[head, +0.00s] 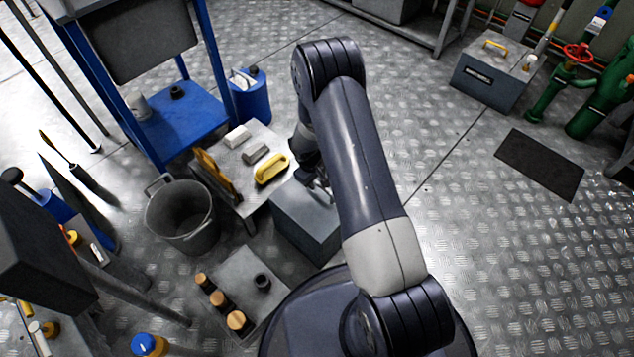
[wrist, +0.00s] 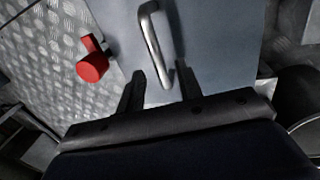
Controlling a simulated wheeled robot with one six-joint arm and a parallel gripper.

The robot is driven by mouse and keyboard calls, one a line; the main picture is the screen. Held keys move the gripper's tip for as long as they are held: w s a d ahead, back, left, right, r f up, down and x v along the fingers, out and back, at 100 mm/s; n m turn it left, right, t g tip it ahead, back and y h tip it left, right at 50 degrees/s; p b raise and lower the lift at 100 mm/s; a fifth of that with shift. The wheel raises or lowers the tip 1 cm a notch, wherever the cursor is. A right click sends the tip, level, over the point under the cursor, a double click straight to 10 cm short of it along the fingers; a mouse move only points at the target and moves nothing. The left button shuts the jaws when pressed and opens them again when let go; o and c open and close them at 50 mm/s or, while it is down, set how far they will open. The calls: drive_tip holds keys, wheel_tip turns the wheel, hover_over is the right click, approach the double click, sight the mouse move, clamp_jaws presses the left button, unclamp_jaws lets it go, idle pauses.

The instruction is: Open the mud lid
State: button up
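A grey box with a flat blue-grey lid (head: 305,215) stands on the floor in front of my base, partly hidden by my arm. In the wrist view the lid (wrist: 215,40) fills the upper middle and looks shut. A bare metal bar handle (wrist: 152,40) is fixed on it. My gripper (wrist: 160,82) is open, its two dark fingers apart. The handle's lower end shows between the fingertips; I cannot tell how far above it they are. In the head view my gripper (head: 318,182) is over the box, mostly hidden by my arm.
A red part (wrist: 92,62) sticks out at the lid's left edge. A low bench (head: 245,205) with a yellow-handled tool (head: 271,168) is close on the left, beside a dark bucket (head: 182,215). Another labelled grey box (head: 490,78) is far right. The floor on the right is mostly clear.

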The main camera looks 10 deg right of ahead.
drive_tip(key=shift+w+d+f, duration=0.1)
drive_tip(key=shift+f, duration=0.55)
clamp_jaws()
